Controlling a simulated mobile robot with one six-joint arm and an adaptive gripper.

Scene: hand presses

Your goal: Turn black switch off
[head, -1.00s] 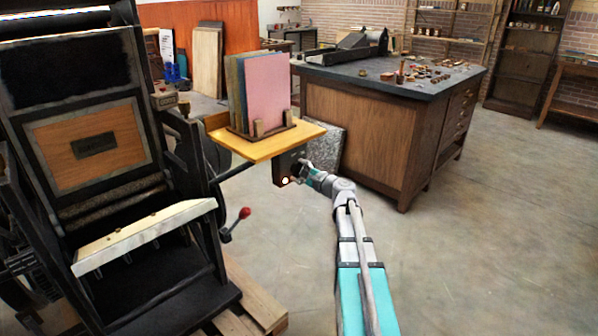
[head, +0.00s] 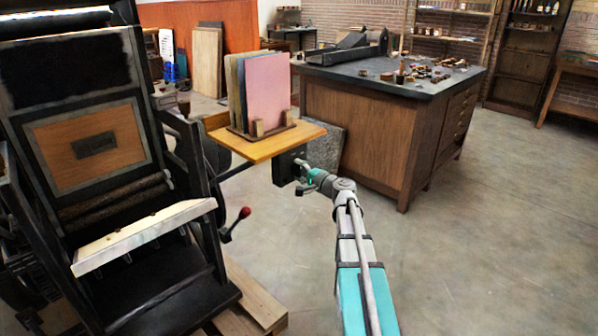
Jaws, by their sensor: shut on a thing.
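A black switch box (head: 284,168) is fixed under the front edge of a small wooden shelf (head: 258,148). My gripper (head: 302,180) reaches it from the lower right, with its fingers at the box's right side. It is shut on the black switch, which the fingers and the box's shadow mostly hide. The exact position of the switch lever cannot be made out. No lit lamp shows on or below the box.
Coloured boards (head: 262,95) stand on the shelf. A large black press (head: 95,140) with a red-knobbed lever (head: 244,212) stands at left, by a wooden pallet (head: 255,300). A wooden cabinet (head: 360,135) stands behind. The floor at right is clear.

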